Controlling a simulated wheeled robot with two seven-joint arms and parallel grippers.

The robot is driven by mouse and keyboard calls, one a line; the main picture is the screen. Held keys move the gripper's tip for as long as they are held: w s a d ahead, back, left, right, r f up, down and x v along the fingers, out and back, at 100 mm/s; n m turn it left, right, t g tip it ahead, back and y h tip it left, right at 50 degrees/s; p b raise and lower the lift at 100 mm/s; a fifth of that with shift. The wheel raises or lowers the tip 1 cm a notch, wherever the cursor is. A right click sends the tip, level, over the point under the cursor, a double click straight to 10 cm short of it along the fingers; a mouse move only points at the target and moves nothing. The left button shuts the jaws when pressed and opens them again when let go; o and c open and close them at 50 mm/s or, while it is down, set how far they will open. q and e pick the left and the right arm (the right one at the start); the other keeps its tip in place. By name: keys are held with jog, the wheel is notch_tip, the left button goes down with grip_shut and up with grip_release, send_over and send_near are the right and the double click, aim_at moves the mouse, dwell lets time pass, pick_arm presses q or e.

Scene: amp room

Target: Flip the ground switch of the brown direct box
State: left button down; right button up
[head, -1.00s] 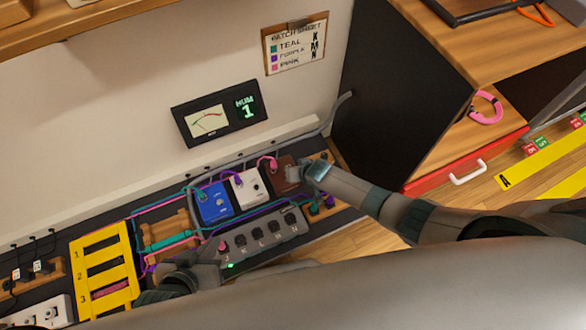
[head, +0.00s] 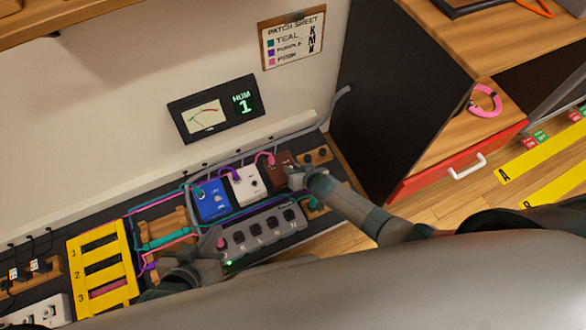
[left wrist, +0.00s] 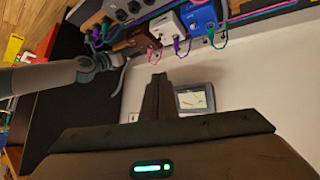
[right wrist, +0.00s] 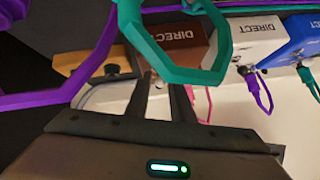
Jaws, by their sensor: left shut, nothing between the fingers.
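The brown direct box (head: 278,165) is the rightmost of three direct boxes on the board, with a pink plug in its back; it also shows in the right wrist view (right wrist: 176,42) and the left wrist view (left wrist: 128,40). My right gripper (head: 291,179) is at its right side. In the right wrist view my right gripper (right wrist: 163,82) has its fingers apart, with a small silvery part, perhaps the ground switch (right wrist: 156,83), between or just beyond the tips. Whether they touch it I cannot tell. My left gripper (head: 217,238) is shut and empty near the grey pedal unit.
A white direct box (head: 246,188) and a blue one (head: 213,202) stand left of the brown one. The grey pedal unit (head: 262,233) lies in front. Teal and purple cables cross close before my right wrist camera. The meter display (head: 243,104) reads HUM 1.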

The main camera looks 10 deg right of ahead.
jog(key=shift+o, duration=0.5)
